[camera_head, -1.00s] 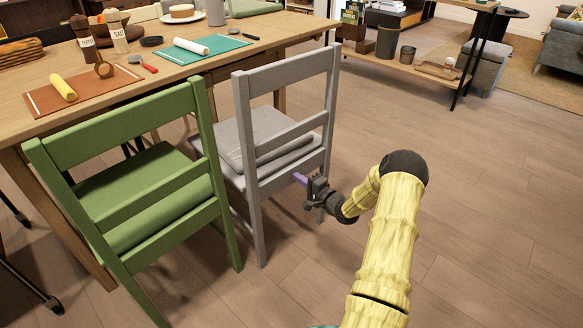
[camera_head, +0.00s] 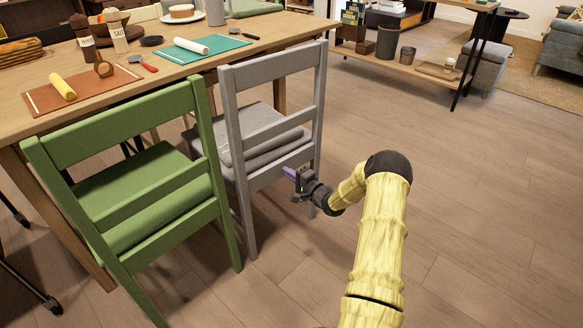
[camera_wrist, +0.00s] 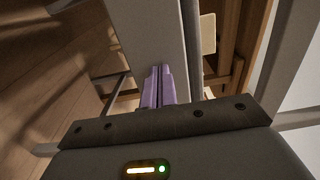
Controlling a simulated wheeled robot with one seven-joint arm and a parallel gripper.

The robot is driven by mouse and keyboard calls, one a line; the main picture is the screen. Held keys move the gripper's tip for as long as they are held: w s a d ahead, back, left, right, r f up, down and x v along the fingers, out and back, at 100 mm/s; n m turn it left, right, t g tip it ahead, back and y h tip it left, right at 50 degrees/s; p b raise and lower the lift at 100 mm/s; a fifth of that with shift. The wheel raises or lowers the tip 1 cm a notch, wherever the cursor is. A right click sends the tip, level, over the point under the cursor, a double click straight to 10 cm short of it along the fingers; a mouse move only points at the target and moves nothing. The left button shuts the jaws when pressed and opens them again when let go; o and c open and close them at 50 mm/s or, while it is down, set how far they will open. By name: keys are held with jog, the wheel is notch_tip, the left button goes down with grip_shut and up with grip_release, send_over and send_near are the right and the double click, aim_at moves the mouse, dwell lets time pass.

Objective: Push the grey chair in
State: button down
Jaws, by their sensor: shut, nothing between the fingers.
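The grey chair (camera_head: 272,128) stands at the near side of the wooden table (camera_head: 120,88), its back towards me and its seat partly under the tabletop. My gripper (camera_head: 288,172) is shut and empty. In the wrist view the shut fingers (camera_wrist: 159,86) lie over a grey chair part (camera_wrist: 150,40). I cannot tell for sure whether they touch it.
A green chair (camera_head: 135,190) stands close to the left of the grey chair. Placemats, shakers and a plate lie on the table. A low wooden shelf (camera_head: 400,62) stands at the back right. The floor on the right is clear.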

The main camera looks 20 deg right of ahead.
jog(key=shift+a+b+x, duration=0.15)
jog(key=shift+b+x, duration=0.15)
jog(key=shift+x, duration=0.95)
jog(key=shift+a+b+x, duration=0.2)
jog(key=shift+b+x, duration=0.05)
jog(key=shift+x, duration=1.05)
jog(key=shift+a+b+x, duration=0.15)
jog(key=shift+b+x, duration=0.3)
jog(key=shift+x, duration=0.75)
jog(key=shift+a+b+x, duration=0.1)
jog(key=shift+b+x, duration=0.35)
jog(key=shift+x, duration=0.7)
jog(key=shift+a+b+x, duration=0.1)
jog(key=shift+b+x, duration=0.5)
jog(key=shift+x, duration=0.6)
jog(key=shift+a+b+x, duration=0.15)
jog(key=shift+b+x, duration=0.45)
jog(key=shift+x, duration=0.6)
